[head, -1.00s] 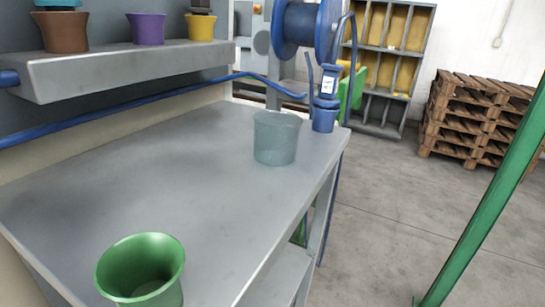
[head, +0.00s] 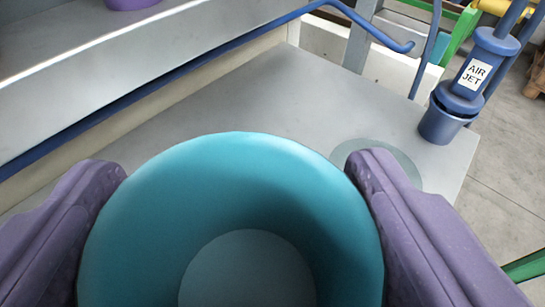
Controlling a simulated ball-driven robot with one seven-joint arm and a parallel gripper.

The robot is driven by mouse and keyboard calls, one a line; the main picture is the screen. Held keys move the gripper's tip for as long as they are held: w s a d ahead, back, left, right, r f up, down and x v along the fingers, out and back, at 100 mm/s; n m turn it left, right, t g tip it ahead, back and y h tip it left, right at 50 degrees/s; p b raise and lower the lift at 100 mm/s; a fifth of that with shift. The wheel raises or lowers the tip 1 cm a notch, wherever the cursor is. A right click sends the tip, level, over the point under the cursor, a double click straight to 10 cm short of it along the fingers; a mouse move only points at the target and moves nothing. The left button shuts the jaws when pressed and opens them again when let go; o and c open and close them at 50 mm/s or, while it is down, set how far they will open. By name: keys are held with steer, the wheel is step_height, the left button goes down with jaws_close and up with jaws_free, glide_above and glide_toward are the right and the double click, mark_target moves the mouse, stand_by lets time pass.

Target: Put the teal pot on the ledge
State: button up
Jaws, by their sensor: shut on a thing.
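The teal pot (head: 230,165) fills the lower middle of the head view, seen from above into its open, empty mouth. My gripper (head: 240,175) is shut on it, with one purple jaw on its left side and one on its right. The pot's outer wall and base are hidden, so I cannot tell how high it is above the bench. The grey ledge (head: 75,50) runs across the upper left, beyond and to the left of the pot. Part of a purple pot (head: 128,3) stands on it, cut off at the top edge.
The bench top (head: 275,105) is bare grey metal, with a flat grey-teal disc (head: 405,165) to the right of the pot. A blue air jet nozzle in its holder (head: 440,122) is at the bench's right edge.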

mark_target(246, 276)
steer(key=f, duration=0.2)
steer(key=f+b, duration=0.1)
steer(key=f, duration=0.1)
steer(key=f+b, duration=0.1)
steer(key=f, duration=0.1)
steer(key=shift+w+f, duration=0.1)
steer(key=shift+w, duration=0.15)
steer(key=shift+f+b, duration=0.6)
steer(key=shift+f, duration=1.15)
steer(key=shift+f, duration=0.1)
steer(key=o, duration=1)
steer(key=shift+o, duration=0.2)
steer(key=shift+s+r, duration=0.15)
steer(key=shift+r, duration=0.1)
steer(key=p+v, duration=0.4)
steer(key=v, duration=0.7)
steer(key=shift+s, duration=0.45)
